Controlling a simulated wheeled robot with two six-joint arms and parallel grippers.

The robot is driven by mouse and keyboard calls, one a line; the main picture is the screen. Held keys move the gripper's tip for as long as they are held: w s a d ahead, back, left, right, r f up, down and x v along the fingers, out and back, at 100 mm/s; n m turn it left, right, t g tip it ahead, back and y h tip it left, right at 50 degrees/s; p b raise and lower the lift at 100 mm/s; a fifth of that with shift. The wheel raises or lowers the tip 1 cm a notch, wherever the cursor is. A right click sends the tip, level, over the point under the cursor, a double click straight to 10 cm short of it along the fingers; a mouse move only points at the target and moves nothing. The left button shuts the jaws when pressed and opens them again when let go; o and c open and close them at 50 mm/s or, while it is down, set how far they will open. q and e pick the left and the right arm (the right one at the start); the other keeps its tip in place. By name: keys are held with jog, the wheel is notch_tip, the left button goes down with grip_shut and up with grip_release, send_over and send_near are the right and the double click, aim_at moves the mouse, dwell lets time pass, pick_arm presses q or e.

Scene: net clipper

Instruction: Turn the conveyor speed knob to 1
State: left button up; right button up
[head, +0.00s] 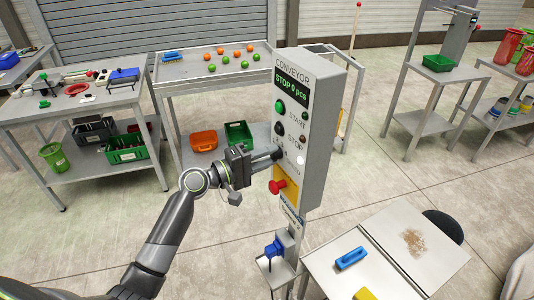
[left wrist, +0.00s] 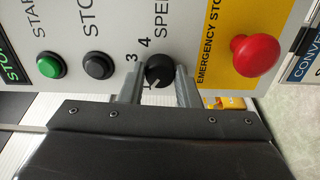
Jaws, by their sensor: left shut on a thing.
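The conveyor control box (head: 312,130) stands upright on a post, its display reading "STOP" and "pcs". The black speed knob (left wrist: 160,70) is on its face between the stop button and the emergency stop. My left gripper (head: 277,155) reaches the box from the left. In the left wrist view its two fingers (left wrist: 160,82) are shut on the knob, one on each side. The knob's white pointer line slants to the lower left of that picture. The scale figures 3 and 4 show beside it; the lower figures are partly hidden by the fingers. My right gripper is not in view.
The red emergency stop (head: 278,187) sticks out just below the knob, close to my left gripper. The green start button (head: 280,106) is higher up. A blue-handled item (head: 273,249) is on the post below. Tables stand behind; a light table (head: 410,260) is at lower right.

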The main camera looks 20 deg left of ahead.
pick_arm(q)
jog(key=shift+n, duration=0.4)
jog(key=o, duration=1)
jog(key=shift+a, duration=0.1)
jog(key=shift+b+v, duration=3.85)
jog(key=shift+v, duration=4.8)
